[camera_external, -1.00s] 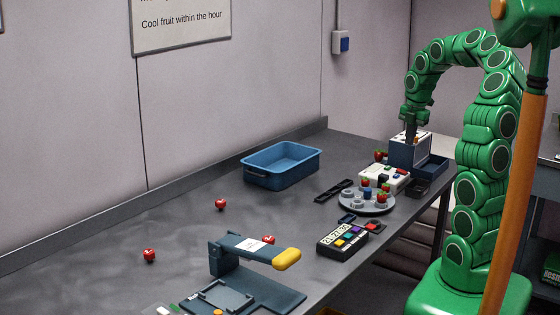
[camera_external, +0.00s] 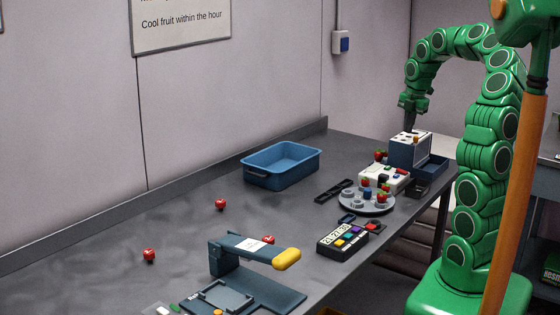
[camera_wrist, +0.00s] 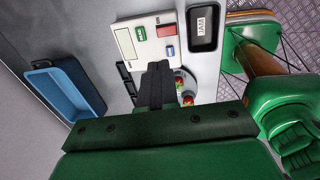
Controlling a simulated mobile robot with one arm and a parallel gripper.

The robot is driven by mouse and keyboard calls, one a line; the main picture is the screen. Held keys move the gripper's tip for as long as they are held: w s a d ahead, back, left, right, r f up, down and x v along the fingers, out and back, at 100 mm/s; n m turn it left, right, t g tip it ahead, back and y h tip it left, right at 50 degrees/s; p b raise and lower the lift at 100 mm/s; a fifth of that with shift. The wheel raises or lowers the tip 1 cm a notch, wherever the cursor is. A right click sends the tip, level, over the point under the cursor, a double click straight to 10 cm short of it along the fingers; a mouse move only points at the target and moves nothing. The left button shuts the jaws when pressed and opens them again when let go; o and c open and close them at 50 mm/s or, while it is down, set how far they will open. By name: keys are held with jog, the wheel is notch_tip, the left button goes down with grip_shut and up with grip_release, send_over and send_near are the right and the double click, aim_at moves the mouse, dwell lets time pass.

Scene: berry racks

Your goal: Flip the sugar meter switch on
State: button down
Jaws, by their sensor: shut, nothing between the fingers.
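A low white device (camera_external: 398,184) that looks like the sugar meter sits behind the round tray. The wrist view shows a white panel (camera_wrist: 152,55) with a pale green display (camera_wrist: 125,42), a red part (camera_wrist: 165,30) and a blue-grey part. I cannot tell which part is the switch or its position. My gripper (camera_external: 410,127) is shut and empty, pointing down. Its tips appear just above the blue box with a white top (camera_external: 405,155) in the external view. In the wrist view my dark fingers (camera_wrist: 158,68) cover the panel's lower edge, apparently apart from it.
The round grey tray (camera_external: 370,210) holds berries and small pieces. A blue tub (camera_external: 285,180) stands to the left. A black tray (camera_wrist: 202,45) lies beside the panel. A dark device with coloured buttons (camera_external: 343,250) and a yellow-handled press (camera_external: 240,244) stand nearer. The left table is mostly clear.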

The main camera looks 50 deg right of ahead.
aim_at(381, 168)
jog(key=f, duration=0.4)
jog(key=w+f, duration=0.1)
jog(key=f, duration=0.9)
jog(key=shift+w, duration=0.4)
jog(key=shift+f, duration=0.15)
jog(key=shift+s, duration=0.75)
jog(key=shift+r, duration=0.2)
notch_tip(381, 168, up, 14)
jog(key=s, duration=0.2)
dwell(0.5)
jog(key=shift+f, duration=0.1)
dwell(0.4)
